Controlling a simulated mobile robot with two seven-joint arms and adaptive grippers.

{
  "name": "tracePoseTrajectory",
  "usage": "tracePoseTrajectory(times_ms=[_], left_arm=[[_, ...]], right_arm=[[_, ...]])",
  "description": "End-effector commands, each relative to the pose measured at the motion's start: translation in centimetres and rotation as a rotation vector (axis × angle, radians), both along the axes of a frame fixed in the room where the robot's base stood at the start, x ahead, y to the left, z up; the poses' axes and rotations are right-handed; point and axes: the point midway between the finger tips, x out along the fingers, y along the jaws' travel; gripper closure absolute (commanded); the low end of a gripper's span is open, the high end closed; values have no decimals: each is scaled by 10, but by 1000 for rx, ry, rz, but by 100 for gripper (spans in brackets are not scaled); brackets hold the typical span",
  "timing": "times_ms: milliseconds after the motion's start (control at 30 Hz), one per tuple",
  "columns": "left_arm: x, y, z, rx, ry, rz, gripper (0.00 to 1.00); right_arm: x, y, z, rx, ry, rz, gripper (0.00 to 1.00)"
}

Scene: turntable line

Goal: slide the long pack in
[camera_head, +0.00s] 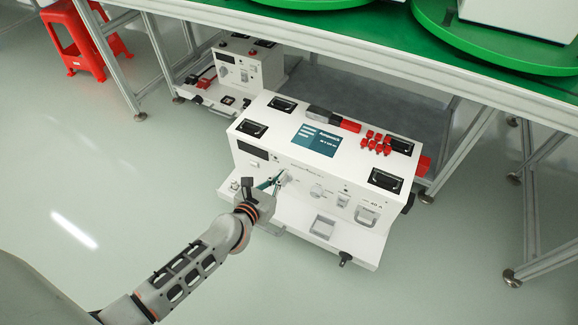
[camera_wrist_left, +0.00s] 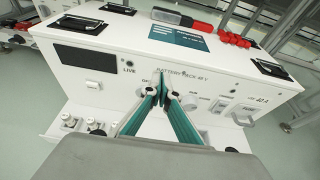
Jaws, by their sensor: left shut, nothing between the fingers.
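A white machine (camera_head: 300,200) stands on the floor, and its front panel (camera_wrist_left: 215,85) fills much of the left wrist view. The panel carries lettering that appears to read "BATTERY PACK 48 V". A dark rectangular window or slot (camera_wrist_left: 85,60) is at its left; I cannot tell which. My left gripper (camera_head: 277,180) is shut and empty, its teal-padded fingertips (camera_wrist_left: 166,88) close to the middle of the panel near a knob-like part. Whether they touch it is unclear. I cannot pick out a long pack for certain. My right gripper is not in view.
Black handles and several small red blocks (camera_head: 376,142) sit on the machine's top, with a grey-and-red item (camera_head: 334,119). A second white machine (camera_head: 245,68) stands behind, under the green-topped bench (camera_head: 380,62). A red stool (camera_head: 82,40) is far left. Floor at left is clear.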

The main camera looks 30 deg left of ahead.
Motion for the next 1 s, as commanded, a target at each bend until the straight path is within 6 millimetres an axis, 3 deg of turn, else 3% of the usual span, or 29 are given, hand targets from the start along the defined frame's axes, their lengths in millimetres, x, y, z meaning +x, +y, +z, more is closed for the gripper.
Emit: tracePoseTrajectory(times_ms=[67,200,400,1000], left_arm=[[11,-1,-10,0,6,-1,100],[32,-2,-6,1,3,-1,100],[47,-2,-5,1,1,-1,100],[48,-2,-3,2,0,-1,100]], right_arm=[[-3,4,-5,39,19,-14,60],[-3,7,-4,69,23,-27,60],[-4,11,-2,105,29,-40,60],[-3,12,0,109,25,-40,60]])
